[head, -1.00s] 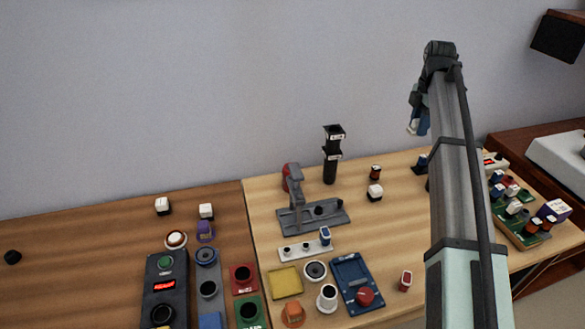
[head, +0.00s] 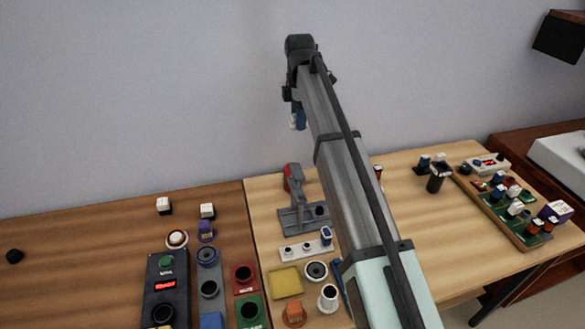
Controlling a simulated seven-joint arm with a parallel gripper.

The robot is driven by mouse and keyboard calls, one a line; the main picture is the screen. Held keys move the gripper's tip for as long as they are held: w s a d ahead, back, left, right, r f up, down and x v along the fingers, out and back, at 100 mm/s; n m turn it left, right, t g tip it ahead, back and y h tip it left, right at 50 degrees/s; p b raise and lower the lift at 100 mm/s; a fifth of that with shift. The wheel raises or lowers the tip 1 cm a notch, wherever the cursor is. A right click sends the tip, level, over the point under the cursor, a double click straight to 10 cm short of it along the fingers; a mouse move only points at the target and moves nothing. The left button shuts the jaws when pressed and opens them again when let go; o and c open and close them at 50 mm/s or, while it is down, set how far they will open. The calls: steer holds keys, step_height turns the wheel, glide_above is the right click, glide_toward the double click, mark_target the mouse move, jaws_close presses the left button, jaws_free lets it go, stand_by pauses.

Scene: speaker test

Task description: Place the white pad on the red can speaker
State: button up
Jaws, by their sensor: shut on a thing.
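My gripper (head: 298,119) is high up in front of the grey wall, above the back of the light wood table. A red square piece with a dark round top (head: 243,273), which looks like the red can speaker, sits on the dark wood table near the seam, lower and to the left of my gripper. The gripper is well apart from it.
A grey stand with a red part (head: 300,200) rises below my gripper. White-topped blocks (head: 207,210), a black button panel (head: 166,287) and a green square piece (head: 249,310) are at left. A crowded green board (head: 500,215) is at right. My arm hides the table's middle.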

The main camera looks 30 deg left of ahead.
mark_target(292, 122)
steer(key=shift+s+a, duration=0.6)
steer(key=shift+a, duration=0.2)
step_height(292, 122, down, 4)
steer(key=shift+d+f, duration=0.1)
steer(key=shift+f, duration=5.4)
steer(key=shift+f, duration=0.1)
steer(key=o, duration=1)
steer(key=shift+o, duration=0.2)
step_height(292, 122, up, 12)
steer(key=shift+r, duration=0.1)
